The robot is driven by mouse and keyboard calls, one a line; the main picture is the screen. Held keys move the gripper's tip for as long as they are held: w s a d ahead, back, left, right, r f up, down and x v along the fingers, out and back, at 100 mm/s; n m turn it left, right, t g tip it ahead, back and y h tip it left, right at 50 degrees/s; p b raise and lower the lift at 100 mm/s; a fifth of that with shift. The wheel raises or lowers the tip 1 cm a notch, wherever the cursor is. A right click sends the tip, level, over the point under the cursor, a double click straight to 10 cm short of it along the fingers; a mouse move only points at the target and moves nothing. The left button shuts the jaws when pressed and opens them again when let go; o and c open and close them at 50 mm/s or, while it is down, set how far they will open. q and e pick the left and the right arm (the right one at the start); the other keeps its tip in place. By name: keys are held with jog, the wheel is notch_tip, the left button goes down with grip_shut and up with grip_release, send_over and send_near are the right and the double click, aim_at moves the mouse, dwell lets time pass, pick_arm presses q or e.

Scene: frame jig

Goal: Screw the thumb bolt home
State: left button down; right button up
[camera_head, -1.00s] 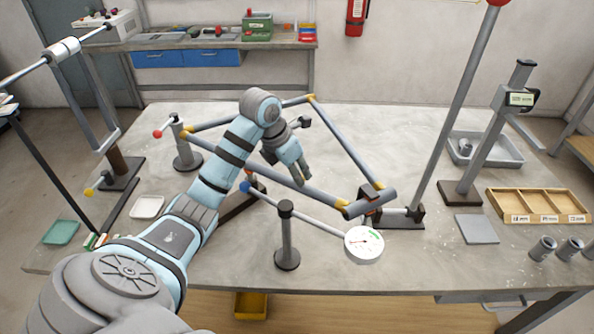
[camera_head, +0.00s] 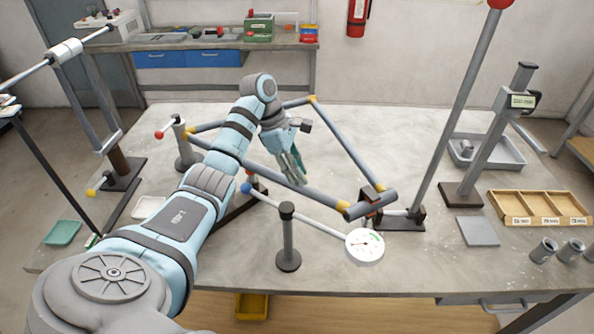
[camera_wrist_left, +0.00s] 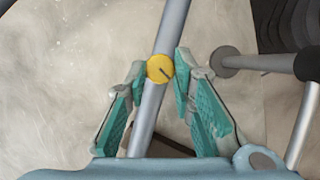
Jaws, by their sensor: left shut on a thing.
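The thumb bolt (camera_wrist_left: 160,69) shows in the left wrist view as a round yellow head with a dark line, over a grey tube (camera_wrist_left: 152,110). My left gripper (camera_wrist_left: 160,64) is shut on it, with a teal-padded finger at each side. In the head view the same left gripper (camera_head: 300,183) points down at the near tube (camera_head: 322,195) of the grey frame, and its fingers hide the bolt. How deep the bolt sits cannot be seen. My right gripper is in neither view.
A tall slanted rod (camera_head: 460,105) rises to the right. A wooden tray (camera_head: 540,206), a grey tray (camera_head: 505,158) and several cylinders lie further right.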

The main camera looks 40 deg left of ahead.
pick_arm(q)
jog(key=m+g, duration=0.1)
jog(key=m, duration=0.2)
jog(key=shift+w+m, duration=0.15)
jog(key=shift+m, duration=0.15)
jog(key=shift+w+m+g+b, duration=0.1)
jog(key=shift+m+g+b, duration=0.5)
jog(key=shift+m, duration=0.6)
jog(key=c, duration=1.3)
grip_release()
jog(key=shift+c, duration=0.2)
